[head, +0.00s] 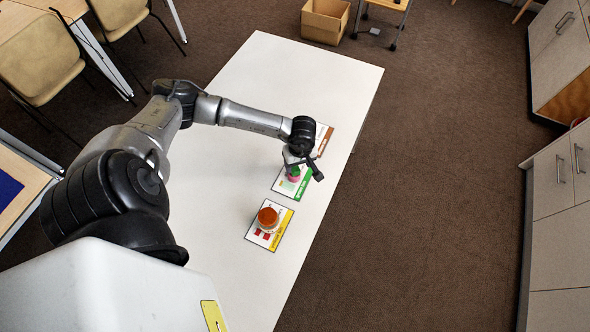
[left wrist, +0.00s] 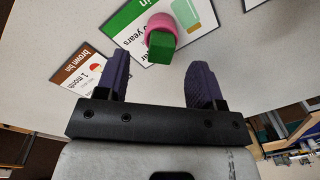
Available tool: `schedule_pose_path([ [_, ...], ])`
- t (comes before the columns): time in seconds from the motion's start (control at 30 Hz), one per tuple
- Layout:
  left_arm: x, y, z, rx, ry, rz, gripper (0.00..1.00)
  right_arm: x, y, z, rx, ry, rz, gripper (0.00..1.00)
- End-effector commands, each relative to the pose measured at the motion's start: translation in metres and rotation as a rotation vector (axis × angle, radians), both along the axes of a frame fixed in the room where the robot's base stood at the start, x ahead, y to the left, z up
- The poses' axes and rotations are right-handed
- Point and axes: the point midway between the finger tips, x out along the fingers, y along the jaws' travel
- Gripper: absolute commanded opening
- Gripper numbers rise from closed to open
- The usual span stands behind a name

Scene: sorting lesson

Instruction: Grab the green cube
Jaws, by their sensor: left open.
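The green cube (left wrist: 161,49) shows in the left wrist view, against a pink round object (left wrist: 158,22). I cannot tell whether it sits in it or on it. In the head view the green cube (head: 294,170) is a small patch beside the pink object (head: 292,179), partly hidden by my gripper. My left gripper (head: 303,168) is over the table near the cube. In the left wrist view its two purple fingers (left wrist: 157,70) are apart with nothing gripped, and the cube appears ahead, between their lines. My right gripper is not seen.
The white table (head: 310,75) carries a green-edged card (head: 279,185) under the pink object, a brown-edged card (head: 325,135) beyond, and a yellow-edged card (head: 284,225) nearer with an orange-brown round object (head: 268,217). The table's far part is clear. A cardboard box (head: 325,20) stands beyond it.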

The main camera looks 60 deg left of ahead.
Motion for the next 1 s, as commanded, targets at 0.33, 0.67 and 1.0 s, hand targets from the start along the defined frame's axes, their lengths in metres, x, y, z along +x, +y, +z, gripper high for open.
schedule_pose_path([
  [0.33, -0.006, 0.002, -0.038, -0.001, 0.002, 0.002, 0.62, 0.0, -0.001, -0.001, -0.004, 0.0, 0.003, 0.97],
  [0.67, -0.006, 0.002, -0.052, 0.0, -0.001, 0.001, 0.62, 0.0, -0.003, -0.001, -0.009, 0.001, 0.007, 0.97],
  [1.0, -0.006, 0.002, -0.052, 0.0, 0.0, 0.001, 0.42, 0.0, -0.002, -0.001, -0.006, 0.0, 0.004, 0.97],
])
